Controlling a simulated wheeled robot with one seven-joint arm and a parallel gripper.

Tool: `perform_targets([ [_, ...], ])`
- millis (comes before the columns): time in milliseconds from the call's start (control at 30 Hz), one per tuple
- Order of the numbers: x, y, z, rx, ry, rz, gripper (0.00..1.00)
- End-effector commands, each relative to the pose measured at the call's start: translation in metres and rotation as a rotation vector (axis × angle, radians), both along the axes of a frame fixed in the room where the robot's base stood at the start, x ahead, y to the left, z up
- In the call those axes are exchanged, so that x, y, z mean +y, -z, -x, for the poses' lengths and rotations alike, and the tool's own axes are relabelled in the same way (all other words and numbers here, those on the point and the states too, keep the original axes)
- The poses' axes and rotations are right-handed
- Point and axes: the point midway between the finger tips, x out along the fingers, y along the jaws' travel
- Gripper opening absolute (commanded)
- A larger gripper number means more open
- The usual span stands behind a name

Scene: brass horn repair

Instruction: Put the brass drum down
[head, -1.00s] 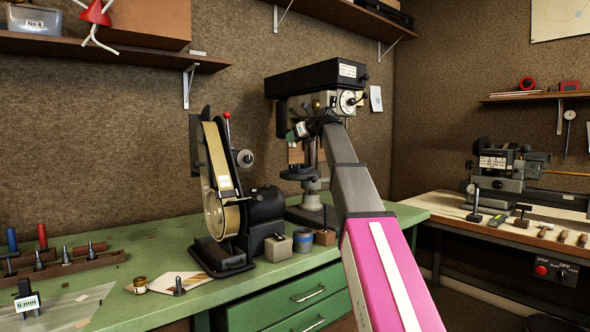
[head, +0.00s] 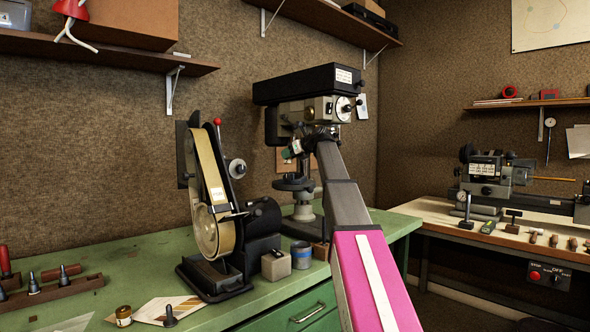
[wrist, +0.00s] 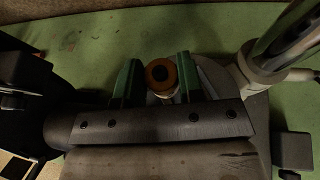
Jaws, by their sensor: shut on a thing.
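In the wrist view, the brass drum (wrist: 161,76) shows end-on as a small brown-orange ring with a dark centre and a paler body below. It sits between the two green fingers of my gripper (wrist: 158,70), which is shut on it. The green bench top (wrist: 90,40) lies beyond the drum; I cannot tell the height of the drum above it. In the head view, my gripper (head: 293,150) is small and mostly hidden at the end of my arm, in front of the drill press (head: 305,90). The drum cannot be made out there.
The belt grinder (head: 215,215) stands left of the drill press. A grey block (head: 276,265) and a blue-banded tin (head: 301,255) stand near the bench's front edge. In the wrist view, the press column (wrist: 280,45) is close on the right. Bench top shows clear behind the fingers.

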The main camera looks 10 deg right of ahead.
Motion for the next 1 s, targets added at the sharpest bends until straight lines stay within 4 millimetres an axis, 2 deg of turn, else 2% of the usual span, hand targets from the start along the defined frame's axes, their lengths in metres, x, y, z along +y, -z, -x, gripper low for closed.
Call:
perform_targets([
  [100, -0.017, 0.010, -0.005, 0.001, 0.001, -0.001, 0.04],
  [233, -0.025, 0.016, -0.008, 0.000, -0.001, 0.000, 0.04],
  [367, -0.027, 0.022, -0.008, 0.001, -0.002, -0.001, 0.04],
  [633, -0.026, 0.055, -0.007, 0.000, -0.001, -0.002, 0.04],
  [967, -0.026, 0.058, -0.008, 0.000, -0.001, -0.001, 0.04],
  [1000, -0.026, 0.059, -0.008, 0.000, -0.001, 0.000, 0.38],
])
